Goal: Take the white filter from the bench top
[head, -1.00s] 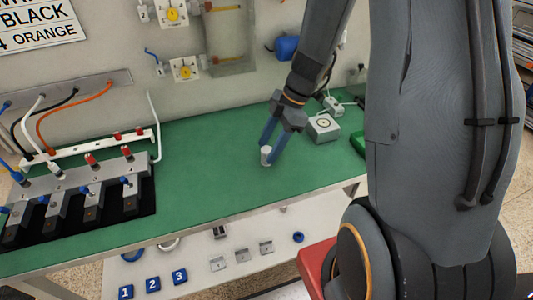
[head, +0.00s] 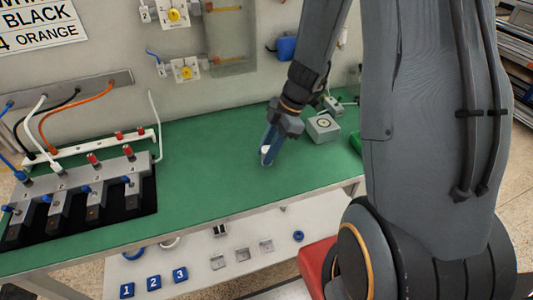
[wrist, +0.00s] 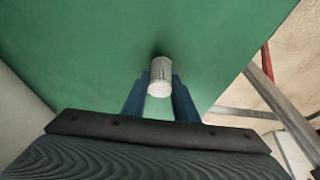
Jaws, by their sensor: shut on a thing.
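The white filter (head: 266,150) is a small pale cylinder at the green bench top (head: 215,160), right of centre. In the wrist view the filter (wrist: 160,76) sits between the tips of two blue fingers, with a ridged side and a flat white end. My gripper (head: 268,152) is shut on it; the near finger hides part of it in the head view. In the wrist view my gripper (wrist: 160,92) reaches toward the green surface. I cannot tell whether the filter still touches the bench.
A grey box with a round dial (head: 323,127) stands right of my gripper. A grey and black rack with knobs (head: 75,200) fills the bench's left end. A lower white shelf (head: 215,250) holds numbered blue blocks (head: 153,283). The bench middle is clear.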

